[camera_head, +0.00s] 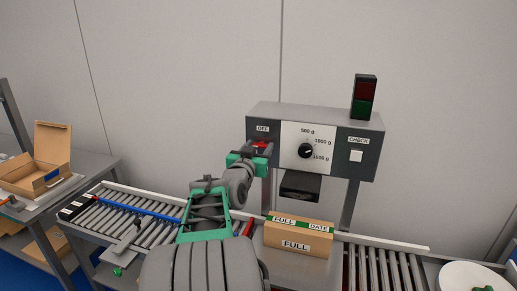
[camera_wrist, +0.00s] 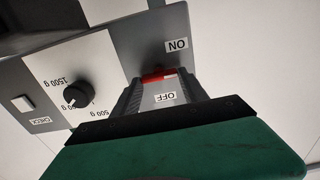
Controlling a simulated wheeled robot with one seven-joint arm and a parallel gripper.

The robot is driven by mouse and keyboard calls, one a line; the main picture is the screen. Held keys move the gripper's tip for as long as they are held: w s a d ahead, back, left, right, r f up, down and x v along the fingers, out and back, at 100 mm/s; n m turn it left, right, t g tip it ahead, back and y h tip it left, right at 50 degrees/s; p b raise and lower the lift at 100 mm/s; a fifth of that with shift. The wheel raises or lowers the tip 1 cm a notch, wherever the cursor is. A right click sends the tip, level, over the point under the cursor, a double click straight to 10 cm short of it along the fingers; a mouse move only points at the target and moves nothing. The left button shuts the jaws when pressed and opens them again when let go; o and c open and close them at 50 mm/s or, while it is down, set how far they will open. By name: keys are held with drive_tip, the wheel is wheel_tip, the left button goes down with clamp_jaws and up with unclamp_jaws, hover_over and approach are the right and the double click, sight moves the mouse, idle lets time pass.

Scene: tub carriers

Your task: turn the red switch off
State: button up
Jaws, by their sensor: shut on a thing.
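The red switch (camera_head: 260,143) is on the left part of the grey control box, just below the OFF label (camera_head: 263,128). My gripper (camera_head: 249,153) is at the switch, covering its lower part and the panel under it. In the wrist view the picture is turned over, and the red switch (camera_wrist: 158,75) lies between the two fingertips, with my gripper shut on it. The ON label (camera_wrist: 176,44) shows beyond the fingertips. The OFF label (camera_wrist: 165,97) shows between the fingers, nearer the palm. The switch's exact setting is hard to tell.
Right of the switch are a dial (camera_head: 305,150) and a CHECK button (camera_head: 356,156). A signal lamp (camera_head: 364,98) stands on the box, its red and green both dark. An open carton (camera_head: 38,160) is far left.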

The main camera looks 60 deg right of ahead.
drive_tip(key=shift+f+m+b, duration=0.25)
drive_tip(key=shift+m+b, duration=0.05)
drive_tip(key=shift+b, duration=0.65)
drive_tip(key=m+b, duration=0.1)
drive_tip(key=b, duration=0.2)
drive_tip(key=shift+f, duration=0.2)
drive_tip(key=m+b, duration=0.1)
drive_tip(key=b, duration=0.2)
drive_tip(key=shift+s+f+b, duration=0.1)
drive_tip(key=shift+f+b, duration=0.05)
drive_tip(key=shift+b, duration=0.2)
drive_tip(key=m+b, duration=0.5)
drive_tip(key=b, duration=0.4)
drive_tip(key=m+b, duration=0.5)
drive_tip(key=b, duration=0.3)
drive_tip(key=shift+s, duration=0.15)
drive_tip(key=m+b, duration=0.3)
drive_tip(key=m, duration=0.1)
drive_tip(key=shift+b, duration=0.35)
drive_tip(key=shift+r+m+b, duration=0.3)
drive_tip(key=shift+m+b, duration=0.15)
drive_tip(key=shift+m, duration=0.15)
